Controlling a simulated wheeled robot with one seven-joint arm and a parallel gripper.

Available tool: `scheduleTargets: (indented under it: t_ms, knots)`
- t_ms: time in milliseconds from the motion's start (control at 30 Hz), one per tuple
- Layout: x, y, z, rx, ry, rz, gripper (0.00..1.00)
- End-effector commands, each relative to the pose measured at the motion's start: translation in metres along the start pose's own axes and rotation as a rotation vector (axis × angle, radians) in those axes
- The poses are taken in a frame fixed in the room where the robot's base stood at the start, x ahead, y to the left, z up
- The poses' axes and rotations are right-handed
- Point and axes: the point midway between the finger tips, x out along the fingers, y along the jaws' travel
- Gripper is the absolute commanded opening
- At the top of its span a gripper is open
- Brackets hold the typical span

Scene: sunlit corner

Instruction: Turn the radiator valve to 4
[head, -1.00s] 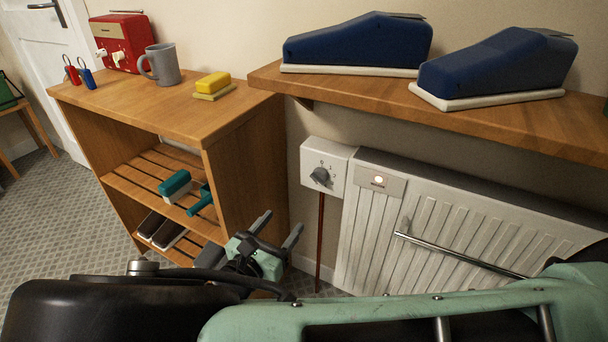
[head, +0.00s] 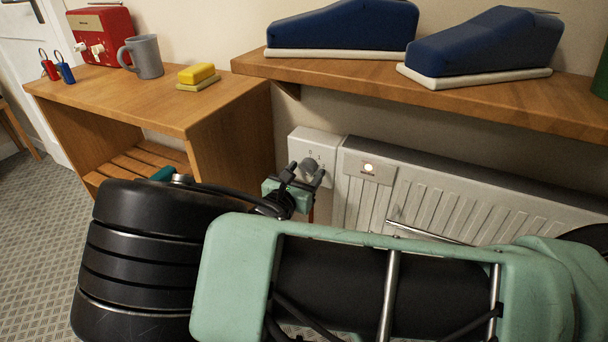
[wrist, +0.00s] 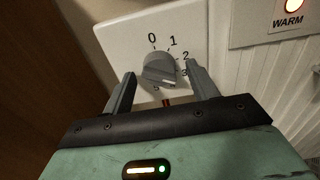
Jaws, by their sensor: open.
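The radiator valve is a grey knob (wrist: 158,70) on a white box (wrist: 112,38); in the head view the box (head: 303,142) is left of the radiator, and the knob (head: 309,164) is partly covered by my gripper. In the wrist view the dial shows 0, 1, 2, 3 and 5; the 4 is hidden or unreadable. I cannot tell surely which number the knob points to. My gripper (wrist: 160,72) is open, with one finger on each side of the knob. A gap shows on the left; contact on the right is unclear. It also shows in the head view (head: 304,172).
The white radiator (head: 450,205) has a lit WARM lamp (wrist: 293,5) and a metal rail. A wooden shelf (head: 340,80) with two blue-topped objects overhangs it. A wooden cabinet (head: 235,120) stands close on the left, with a mug (head: 147,58) on top.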

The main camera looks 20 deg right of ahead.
Motion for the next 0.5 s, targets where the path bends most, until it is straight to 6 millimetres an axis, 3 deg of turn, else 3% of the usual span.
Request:
scheduleTargets:
  t_ms: [300, 433, 500]
  knots:
    - [0.0020, 0.0000, 0.0002, 0.000, 0.000, 0.000, 0.56]
    - [0.0019, 0.0000, 0.0002, 0.000, 0.000, 0.000, 0.20]
    - [0.0018, -0.0001, 0.0002, 0.000, 0.000, 0.000, 0.14]
